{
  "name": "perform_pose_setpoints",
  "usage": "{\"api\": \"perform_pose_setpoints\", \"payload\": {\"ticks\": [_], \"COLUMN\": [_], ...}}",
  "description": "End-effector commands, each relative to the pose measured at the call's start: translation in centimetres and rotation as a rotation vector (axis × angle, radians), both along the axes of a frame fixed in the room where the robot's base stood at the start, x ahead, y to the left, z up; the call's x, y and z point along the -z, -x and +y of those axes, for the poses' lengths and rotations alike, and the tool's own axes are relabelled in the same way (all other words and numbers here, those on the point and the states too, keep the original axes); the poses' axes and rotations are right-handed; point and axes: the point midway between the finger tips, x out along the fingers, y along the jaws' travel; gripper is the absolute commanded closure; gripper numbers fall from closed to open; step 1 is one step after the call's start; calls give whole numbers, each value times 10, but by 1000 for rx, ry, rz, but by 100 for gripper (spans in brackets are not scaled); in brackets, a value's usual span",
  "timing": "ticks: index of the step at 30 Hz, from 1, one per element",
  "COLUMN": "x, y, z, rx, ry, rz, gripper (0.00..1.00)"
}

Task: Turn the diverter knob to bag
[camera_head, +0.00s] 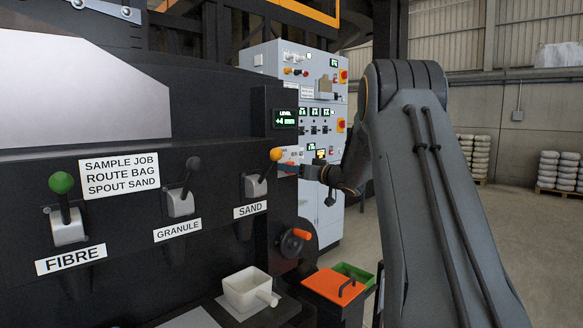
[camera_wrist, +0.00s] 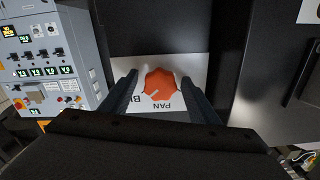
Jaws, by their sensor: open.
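The diverter knob is orange and many-sided (camera_wrist: 160,85), on a pale plate in the wrist view. A light mark on it points to the lower left in that view. Printed words PAN and a partly hidden one starting with B lie below the knob, seen upside down. My gripper (camera_wrist: 161,96) is open, with one dark finger on each side of the knob; whether they touch it I cannot tell. In the head view my gripper (camera_head: 296,170) is at the panel's right edge, and the knob is mostly hidden there.
A sign (camera_head: 119,173) reads route bag, spout sand. Levers for fibre (camera_head: 64,210), granule and sand (camera_head: 262,172) stand left of my gripper. A grey control cabinet (camera_head: 290,75) stands behind.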

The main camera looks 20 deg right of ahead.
Motion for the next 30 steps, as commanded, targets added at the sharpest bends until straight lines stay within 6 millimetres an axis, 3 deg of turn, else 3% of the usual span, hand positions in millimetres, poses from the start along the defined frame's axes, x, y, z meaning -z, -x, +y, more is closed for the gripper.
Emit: {"api": "perform_pose_setpoints", "payload": {"ticks": [8,15,30], "x": [0,0,0], "y": [-2,-1,-2], "z": [1,1,1], "rx": [0,-1,-1], "ry": [0,0,132], "rz": [-1,-1,-50], "gripper": [46,86,86]}}
